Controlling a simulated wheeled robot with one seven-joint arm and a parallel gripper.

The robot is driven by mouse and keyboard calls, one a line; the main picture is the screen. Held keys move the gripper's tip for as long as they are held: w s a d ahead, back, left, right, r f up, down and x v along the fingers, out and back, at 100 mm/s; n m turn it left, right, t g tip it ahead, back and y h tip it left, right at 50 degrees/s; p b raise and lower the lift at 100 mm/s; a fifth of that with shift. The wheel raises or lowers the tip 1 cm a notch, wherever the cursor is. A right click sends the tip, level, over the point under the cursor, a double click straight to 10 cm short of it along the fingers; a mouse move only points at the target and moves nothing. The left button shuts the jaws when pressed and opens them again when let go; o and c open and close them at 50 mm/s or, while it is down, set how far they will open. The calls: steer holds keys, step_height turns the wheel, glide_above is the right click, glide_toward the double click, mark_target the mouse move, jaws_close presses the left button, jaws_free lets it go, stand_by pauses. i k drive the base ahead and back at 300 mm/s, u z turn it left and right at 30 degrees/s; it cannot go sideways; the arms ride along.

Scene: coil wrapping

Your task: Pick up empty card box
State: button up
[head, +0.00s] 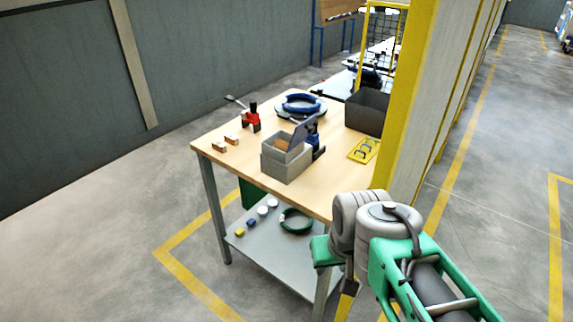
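Two small brown-and-white blocks, a nearer one (219,147) and a farther one (231,139), lie near the left edge of the wooden table (225,162); they may be small card boxes, but I cannot tell which, if either, is empty. A grey open-topped box (284,167) with something brown inside stands near the table's front edge. My arm, green and grey, fills the lower right, to the right of the table's front corner. My gripper is not visible.
On the table are a red-and-black tool (251,118), a blue ring-shaped item (301,103), a yellow plate (364,150) and a dark grey bin (368,111). A lower shelf (262,243) holds a dark green coil (296,220). A yellow-edged pillar (400,100) stands at the right.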

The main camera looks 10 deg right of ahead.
mark_target(279, 144)
steer(key=u, duration=0.9)
steer(key=i, duration=0.4)
steer(key=u, duration=0.8)
steer(key=i, duration=2)
steer(key=z, duration=1.1)
steer(key=i, duration=0.75)
steer(key=z, duration=0.7)
